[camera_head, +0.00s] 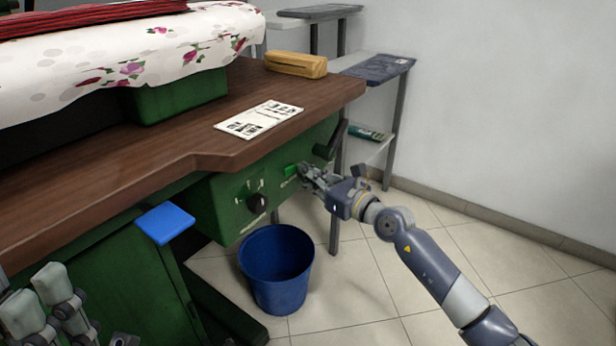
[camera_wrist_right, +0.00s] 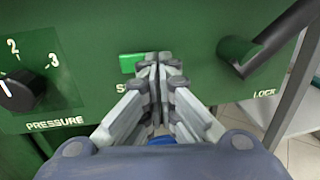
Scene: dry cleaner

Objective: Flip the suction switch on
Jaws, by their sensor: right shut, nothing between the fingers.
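The suction switch (camera_wrist_right: 131,63) is a small bright green rocker on the dark green machine panel, above a label mostly hidden by my fingers. It also shows in the head view (camera_head: 291,170). My right gripper (camera_wrist_right: 158,62) is shut and empty, its fingertips at the panel just right of the switch; I cannot tell whether they touch it. The right gripper shows in the head view too (camera_head: 307,172). My left gripper (camera_head: 45,300) shows at the lower left of the head view, away from the panel, with its fingers apart.
A black pressure knob (camera_wrist_right: 20,90) is left of the switch and a lock lever (camera_wrist_right: 262,50) is right. A blue bucket (camera_head: 277,272) stands below the panel. A wooden tabletop (camera_head: 185,125) overhangs it, with a paper sheet (camera_head: 259,119) on top. Floor at right is clear.

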